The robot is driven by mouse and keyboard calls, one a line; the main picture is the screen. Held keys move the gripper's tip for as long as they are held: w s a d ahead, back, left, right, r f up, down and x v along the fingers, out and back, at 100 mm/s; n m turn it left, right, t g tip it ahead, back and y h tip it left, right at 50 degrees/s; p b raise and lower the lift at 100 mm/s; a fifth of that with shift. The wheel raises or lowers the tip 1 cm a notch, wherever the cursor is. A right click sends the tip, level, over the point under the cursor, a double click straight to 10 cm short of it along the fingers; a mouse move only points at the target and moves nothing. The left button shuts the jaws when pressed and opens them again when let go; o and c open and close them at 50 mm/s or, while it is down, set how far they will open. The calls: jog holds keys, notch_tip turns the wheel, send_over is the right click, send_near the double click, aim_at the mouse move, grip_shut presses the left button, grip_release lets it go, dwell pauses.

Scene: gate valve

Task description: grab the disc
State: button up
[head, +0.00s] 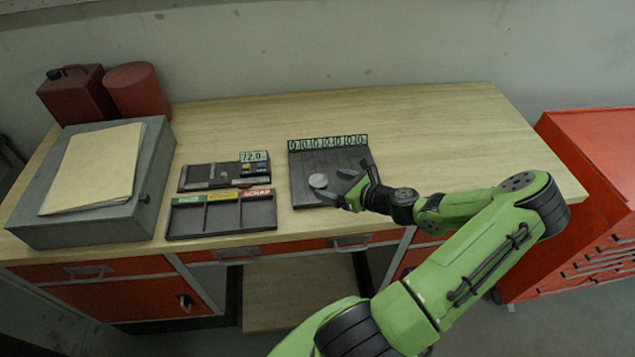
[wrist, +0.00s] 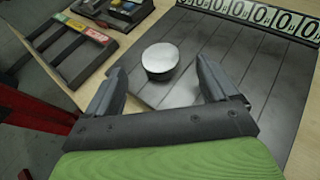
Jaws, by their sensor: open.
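The disc (wrist: 160,58) is a short, light grey metal cylinder. It stands on the dark slatted board (wrist: 250,75), near the board's front left corner in the head view, where the disc (head: 318,181) looks small and pale. My gripper (wrist: 163,80) is open, with one finger on each side of the space just in front of the disc in the wrist view. In the head view my gripper (head: 336,188) reaches in from the right, low over the board (head: 325,160). Nothing is between the fingers' bases. I cannot tell whether a fingertip touches the disc.
A row of number tiles (head: 328,142) lines the board's back edge. Left of it are a three-part tray with coloured labels (head: 222,222) and a gauge tray (head: 205,178). A grey box with a folder (head: 105,225) and red cans stand farther left. The bench (head: 440,130) is clear at right.

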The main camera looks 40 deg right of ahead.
aim_at(318, 180)
jog(key=x, duration=0.5)
jog(key=shift+s, duration=0.2)
jog(key=shift+c, duration=1.5)
jog(key=shift+r, duration=0.1)
jog(key=c, duration=1.1)
